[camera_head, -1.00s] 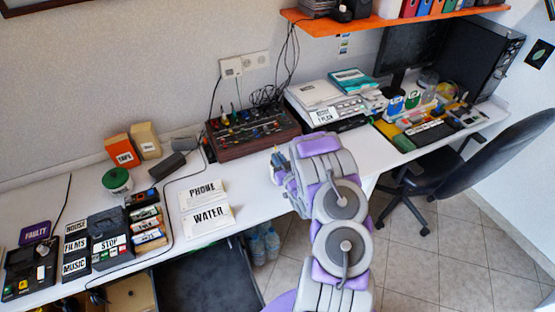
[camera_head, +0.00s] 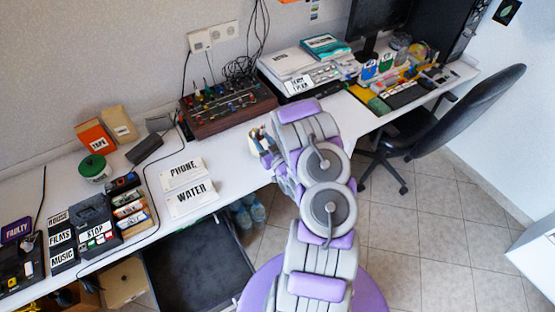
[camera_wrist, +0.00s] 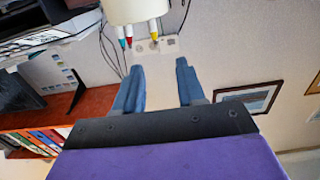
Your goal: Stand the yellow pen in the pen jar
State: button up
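My gripper (camera_wrist: 160,66) is open in the wrist view, with two blue fingers well apart and nothing visible between them. The wrist picture is upside down. A cream pen jar (camera_wrist: 135,11) shows at its top edge, beyond the fingertips, only partly in view. Teal, red and yellow pen ends stick out at its rim; the yellow pen (camera_wrist: 154,29) is the rightmost. I cannot tell how far it sits inside the jar. In the head view my gripper (camera_head: 263,141) is over the desk's front part, close beside a small cream object (camera_head: 253,145), probably the jar.
A wooden-sided mixer (camera_head: 225,105) with cables stands behind on the white desk. PHONE (camera_head: 182,173) and WATER (camera_head: 192,198) cards lie to the left. A printer (camera_head: 300,75) and a yellow tray of items (camera_head: 378,105) are at right. A black chair (camera_head: 470,110) stands in front.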

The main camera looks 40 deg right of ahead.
jog(key=v, duration=1.1)
jog(key=shift+w+a, duration=0.1)
jog(key=shift+a, duration=0.05)
dwell(0.7)
